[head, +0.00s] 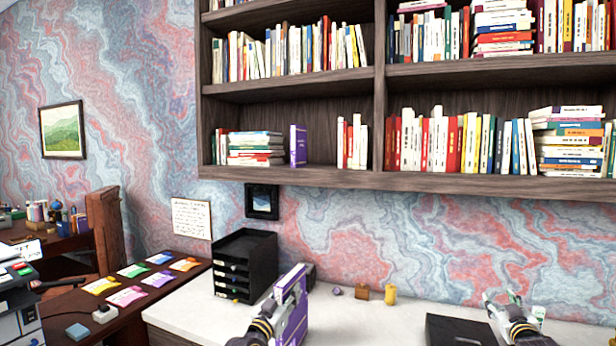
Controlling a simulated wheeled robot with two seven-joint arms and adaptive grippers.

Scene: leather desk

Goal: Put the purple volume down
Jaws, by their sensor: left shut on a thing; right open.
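A purple volume (296,318) with a white label stands roughly upright at the front of the white desktop. My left gripper (282,303) is shut on it from the left side. I cannot tell whether the volume's lower edge touches the desktop, as it is near the picture's bottom. My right gripper (513,303) is open at the lower right, above the desktop, and appears empty. A second purple book (298,146) stands on the lower shelf, right of a stack of lying books.
A bookshelf (290,175) hangs above. A dark table (75,305) with colourful cards stands left. Free desktop lies between the volume and the dark box.

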